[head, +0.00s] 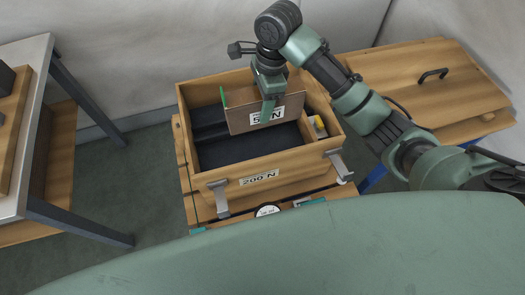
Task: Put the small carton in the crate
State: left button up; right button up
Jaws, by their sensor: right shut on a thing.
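The crate (215,185) is an open wooden box with a dark lining, metal clasps and a "200 N" label on its near side. My right gripper (268,103) reaches down over it and is shut on the small carton (240,122), a brown flat-faced piece with a white label ending in "N". The gripper partly covers the label. The carton overlaps the crate's opening, with its lower edge over the dark interior. I cannot tell whether it touches the crate's floor. My left gripper is not in view.
A small orange and white thing (318,124) shows at the crate's right side. A wooden panel with a black handle (432,75) lies at the right. A metal-framed table (38,52) stands at the left, with open floor between it and the crate.

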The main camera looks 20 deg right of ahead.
jog(key=shift+f+b, duration=0.9)
jog(key=shift+f, duration=8.95)
jog(key=o, duration=1.5)
jog(key=shift+f, duration=0.1)
jog(key=r, duration=0.4)
jog(key=d+r+p, duration=0.1)
jog(key=r, duration=0.7)
jog(key=shift+d+r, duration=0.1)
jog(key=shift+d, duration=0.3)
